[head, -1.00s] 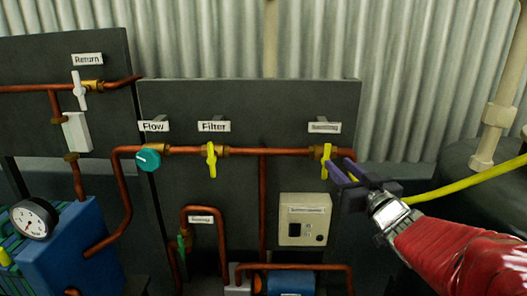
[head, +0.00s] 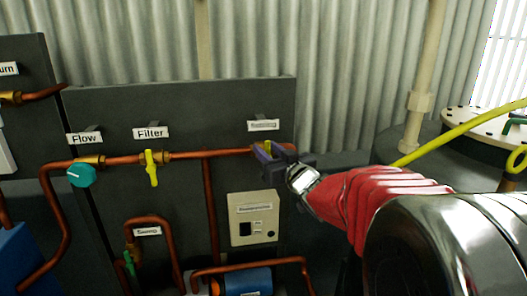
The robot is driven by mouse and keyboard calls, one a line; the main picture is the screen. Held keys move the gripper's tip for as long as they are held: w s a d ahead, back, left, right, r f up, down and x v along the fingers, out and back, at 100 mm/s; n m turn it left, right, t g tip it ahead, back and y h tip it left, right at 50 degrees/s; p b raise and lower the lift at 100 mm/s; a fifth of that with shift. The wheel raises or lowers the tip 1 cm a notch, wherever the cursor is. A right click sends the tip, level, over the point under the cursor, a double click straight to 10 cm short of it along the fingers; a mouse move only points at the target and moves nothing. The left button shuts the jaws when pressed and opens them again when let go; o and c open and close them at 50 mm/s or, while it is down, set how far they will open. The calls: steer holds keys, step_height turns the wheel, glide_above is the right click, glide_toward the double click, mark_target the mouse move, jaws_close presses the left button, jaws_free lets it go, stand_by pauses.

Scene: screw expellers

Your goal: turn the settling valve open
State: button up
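To the left on the same pipe are the yellow Filter valve (head: 151,168) and the teal Flow knob (head: 81,175). A beige box (head: 253,217) sits below my gripper. A yellow hose (head: 450,135) and a dark tank (head: 395,150) are at the right.

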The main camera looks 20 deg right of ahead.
jaws_close()
steer(key=shift+a+n, duration=0.1)
steer(key=shift+n, duration=0.2)
stand_by(0.4)
steer(key=shift+w+a+f+n+g+h, duration=0.1)
steer(key=shift+a+f+n+g+h, duration=0.3)
steer(key=shift+n, duration=1.5)
steer(key=shift+w+a+f+n+g+h, duration=0.1)
steer(key=shift+a+f+n+g+h, duration=0.3)
steer(key=shift+n, duration=1.5)
steer(key=shift+a+f+n+g+h, duration=0.15)
steer(key=shift+a+n+g+h, duration=0.4)
steer(key=shift+n, duration=1.35)
steer(key=shift+f+n+g, duration=0.15)
steer(key=shift+n+g, duration=0.1)
steer(key=shift+n, duration=0.15)
steer(key=shift+f+n+h, duration=0.25)
steer(key=shift+n+h, duration=0.2)
steer(key=shift+n, duration=0.15)
